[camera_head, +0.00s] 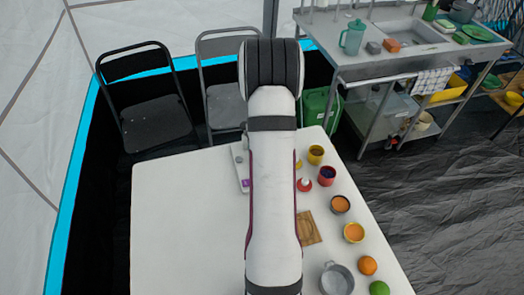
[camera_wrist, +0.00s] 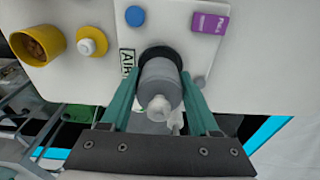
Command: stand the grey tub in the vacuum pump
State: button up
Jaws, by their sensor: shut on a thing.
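The grey tub (camera_wrist: 160,78) is between the two teal fingers of my gripper (camera_wrist: 160,86) in the wrist view. My gripper is shut on it, and a pale knob-like end of the tub points toward the camera. The vacuum pump (camera_wrist: 185,50) appears as a pale panel with a green-edged "AIR" label, blue round parts and a purple label. The tub's far end lines up with a black round opening (camera_wrist: 160,52) on the pump. I cannot tell how deep it sits there. In the head view my arm hides the gripper and tub; part of the pump (camera_head: 238,160) shows left of it.
A yellow cup (camera_wrist: 38,45) and a small yellow-and-white item (camera_wrist: 91,41) lie left of the pump in the wrist view. Several cups, a grey pan (camera_head: 336,279), a wooden board (camera_head: 308,228) and fruit line the table's right side. The table's left (camera_head: 185,220) is clear.

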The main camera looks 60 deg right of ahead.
jog(key=shift+f, duration=0.8)
jog(key=o, duration=0.7)
jog(key=shift+s+a+r, duration=0.15)
jog(key=shift+r, duration=1.7)
jog(key=shift+s+a+r, duration=0.1)
jog(key=shift+a+r, duration=0.05)
jog(key=shift+r, duration=1.65)
jog(key=shift+s+a+r, duration=0.15)
jog(key=shift+r, duration=1.7)
